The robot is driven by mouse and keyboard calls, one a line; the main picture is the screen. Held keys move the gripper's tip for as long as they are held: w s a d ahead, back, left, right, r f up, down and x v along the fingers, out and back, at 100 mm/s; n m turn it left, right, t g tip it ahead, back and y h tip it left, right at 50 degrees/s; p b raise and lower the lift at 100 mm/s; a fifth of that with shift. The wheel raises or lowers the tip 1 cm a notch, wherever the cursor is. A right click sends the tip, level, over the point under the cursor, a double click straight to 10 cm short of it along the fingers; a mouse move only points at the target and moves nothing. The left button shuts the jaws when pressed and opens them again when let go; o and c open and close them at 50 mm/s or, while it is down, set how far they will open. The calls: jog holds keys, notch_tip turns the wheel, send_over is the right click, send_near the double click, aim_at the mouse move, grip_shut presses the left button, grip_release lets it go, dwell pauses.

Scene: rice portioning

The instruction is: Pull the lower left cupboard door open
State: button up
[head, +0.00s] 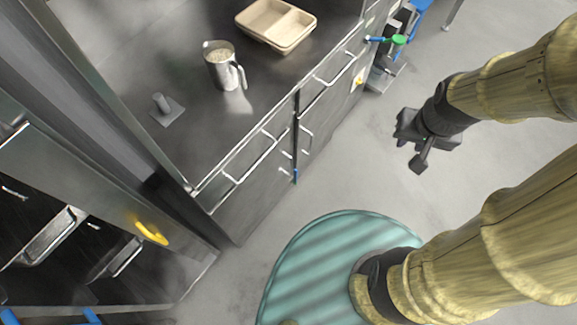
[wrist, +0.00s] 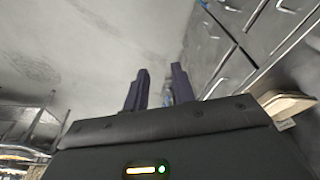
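The steel counter unit (head: 265,195) has horizontal bar handles along its upper front. Below them are lower fronts seen steeply from above. A small handle (head: 286,173) shows low on the left part, and another handle (head: 307,139) is right of the dark vertical gap. The lower left door looks shut, but its edges are hard to make out. My gripper (head: 413,150) is over the open floor to the right of the unit, well apart from the handles. In the wrist view its two dark fingers (wrist: 160,90) stand apart with nothing between them. Grey fronts with handles (wrist: 222,55) show beyond, at upper right.
On the counter stand a steel jug of rice (head: 220,68), a tan two-part tray (head: 277,24) and a small grey block (head: 163,105). A steel rack with pans (head: 60,235) is at left. A green-topped item (head: 398,39) is at the far end. Grey floor lies clear between.

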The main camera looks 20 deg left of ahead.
jog(key=w+a+f+n+t+y+b, duration=0.1)
jog(key=w+f+n+t+b, duration=0.15)
jog(key=w+f+b, duration=0.55)
jog(key=w+f+n+t+y+b, duration=0.1)
jog(key=w+f+n+b, duration=0.2)
jog(key=f+b, duration=0.55)
jog(key=w+a+f+n+t+y+b, duration=0.1)
jog(key=w+f+n+b, duration=0.3)
jog(key=f, duration=0.9)
jog(key=s+a+f+n+g+y+b, duration=0.1)
jog(key=s+a+f+n+y+b, duration=0.1)
jog(key=f+y+b, duration=0.3)
jog(key=s+a+f+n+g+y+b, duration=0.1)
jog(key=a+f+y+b, duration=0.3)
jog(key=f+b, duration=0.6)
jog(key=s+a+f+n+g+y+b, duration=0.1)
jog(key=s+a+f+n+y+b, duration=0.1)
jog(key=f+b, duration=0.5)
notch_tip(320, 180, down, 3)
jog(key=a+n+y, duration=0.1)
jog(key=a+y, duration=0.1)
jog(key=y, duration=0.1)
jog(key=shift+s+r+g+y+b, duration=0.15)
jog(key=shift+s+g+y+b, duration=0.15)
jog(key=shift+s+g+b, duration=0.1)
